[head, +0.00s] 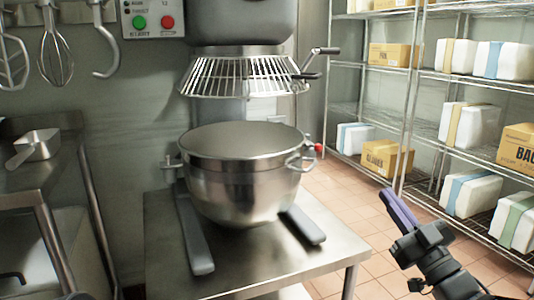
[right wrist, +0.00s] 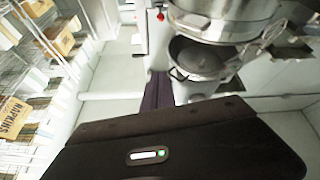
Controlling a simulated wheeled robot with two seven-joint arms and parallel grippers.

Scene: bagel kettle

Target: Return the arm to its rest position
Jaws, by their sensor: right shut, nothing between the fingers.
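My right gripper (head: 391,198) is at the lower right of the head view, right of the steel table. Its purple fingers are together with nothing between them, pointing up and slightly left. In the right wrist view its dark fingers (right wrist: 157,80) show closed at the middle, above the dark wrist housing. The gripper touches nothing that I can see. My left gripper is not in view.
A steel mixer bowl (head: 240,185) sits under a wire guard (head: 245,77) on a steel table (head: 165,240). Wire shelves (head: 480,85) with boxes stand at the right. A scoop (head: 38,145) lies on the left counter. Tiled floor (head: 345,190) lies between table and shelves.

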